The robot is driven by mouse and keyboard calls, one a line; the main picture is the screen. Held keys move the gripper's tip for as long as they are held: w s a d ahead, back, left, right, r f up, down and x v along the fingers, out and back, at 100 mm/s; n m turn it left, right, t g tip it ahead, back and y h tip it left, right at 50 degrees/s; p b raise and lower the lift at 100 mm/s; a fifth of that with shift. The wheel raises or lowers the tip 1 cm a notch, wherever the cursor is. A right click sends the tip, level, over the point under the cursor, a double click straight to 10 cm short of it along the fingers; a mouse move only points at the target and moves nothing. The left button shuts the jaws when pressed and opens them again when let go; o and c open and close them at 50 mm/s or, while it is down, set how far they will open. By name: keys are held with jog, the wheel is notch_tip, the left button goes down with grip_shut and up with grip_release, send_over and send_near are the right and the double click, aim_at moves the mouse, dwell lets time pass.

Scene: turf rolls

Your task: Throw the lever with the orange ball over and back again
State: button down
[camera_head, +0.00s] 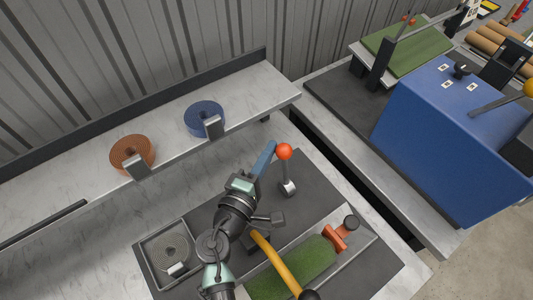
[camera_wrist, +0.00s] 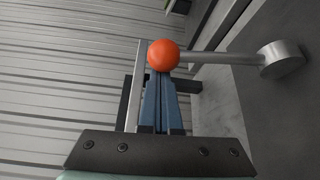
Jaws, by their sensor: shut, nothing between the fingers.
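The lever's orange ball (camera_head: 284,152) tops a short metal rod (camera_head: 287,170) that rises from a round metal pivot (camera_head: 288,188) on the dark panel. My gripper (camera_head: 272,145) has blue fingers, shut and empty, with their tips right beside the ball on its left. In the wrist view the orange ball (camera_wrist: 163,55) sits just beyond the closed fingertips (camera_wrist: 160,78), and the rod runs right to the pivot (camera_wrist: 281,59). I cannot tell whether the fingertips touch the ball.
A green turf roll (camera_head: 295,268) lies in the machine bed, near a yellow curved handle (camera_head: 272,262) and an orange clamp (camera_head: 340,236). A brown coil (camera_head: 132,153) and a blue coil (camera_head: 205,117) stand on the shelf behind. A blue housing (camera_head: 450,125) stands at right.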

aim_at(286, 156)
jog(key=shift+m+t+h, duration=0.3)
jog(key=shift+m+t, duration=0.1)
jog(key=shift+m, duration=0.4)
jog(key=shift+s+d+r+b, duration=0.15)
jog(key=shift+s+d+b, duration=0.65)
jog(key=shift+b, duration=0.25)
jog(key=shift+s+d+r+b, duration=0.1)
jog(key=shift+s+d+b, duration=0.5)
jog(key=shift+s+b, duration=0.35)
jog(key=shift+w, duration=0.1)
